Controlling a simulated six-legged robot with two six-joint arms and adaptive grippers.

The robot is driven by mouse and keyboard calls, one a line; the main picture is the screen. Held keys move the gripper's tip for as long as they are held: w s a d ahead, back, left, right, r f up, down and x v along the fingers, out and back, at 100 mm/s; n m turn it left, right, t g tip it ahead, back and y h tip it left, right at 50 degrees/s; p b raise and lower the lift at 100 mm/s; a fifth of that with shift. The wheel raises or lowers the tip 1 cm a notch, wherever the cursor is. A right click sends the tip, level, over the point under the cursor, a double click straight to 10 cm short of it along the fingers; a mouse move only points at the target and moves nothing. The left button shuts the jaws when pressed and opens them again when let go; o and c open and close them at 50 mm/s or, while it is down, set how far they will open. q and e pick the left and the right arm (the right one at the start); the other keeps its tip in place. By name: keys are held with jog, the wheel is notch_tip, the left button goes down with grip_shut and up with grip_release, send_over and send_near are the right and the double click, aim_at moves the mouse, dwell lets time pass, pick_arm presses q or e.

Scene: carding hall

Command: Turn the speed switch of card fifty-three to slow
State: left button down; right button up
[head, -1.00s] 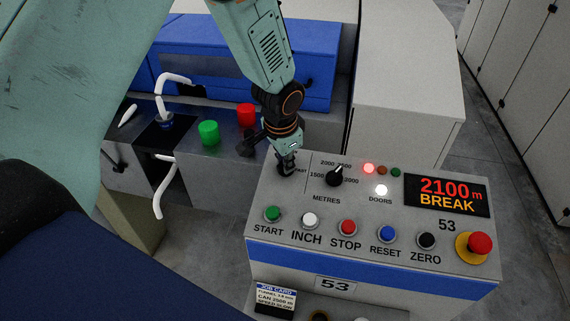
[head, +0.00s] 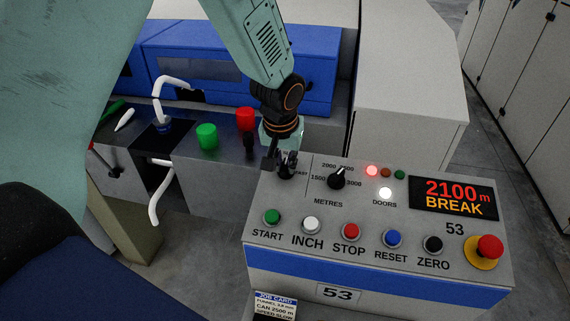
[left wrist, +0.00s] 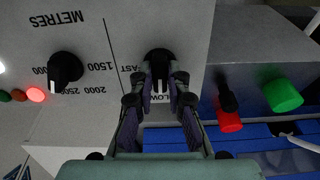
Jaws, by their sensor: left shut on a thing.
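The control panel (head: 300,258) of card 53 has a black speed switch at its back left corner. In the left wrist view, which is upside down, this speed switch (left wrist: 158,58) has FAST printed at its left and a partly hidden SLOW label below. My left gripper (head: 285,168) points down at the switch. In the left wrist view its two fingers (left wrist: 160,82) are shut on the knob, one on each side. My right gripper is not in view.
A METRES dial (head: 338,179) sits right beside the gripper. A display (head: 454,199) reads 2100 m BREAK. Several push buttons and a red emergency stop (head: 489,247) line the front. A job card (head: 275,305) reads SPEED SLOW. Green (head: 207,136) and red (head: 246,118) cylinders stand behind left.

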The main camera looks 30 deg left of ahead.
pick_arm(q)
jog(key=shift+w+r+n, duration=0.15)
jog(key=shift+w+n, duration=0.05)
jog(key=shift+n, duration=0.1)
jog(key=c, duration=1.3)
grip_release()
jog(key=shift+s, duration=0.15)
jog(key=v, duration=1.2)
jog(key=shift+s, duration=0.1)
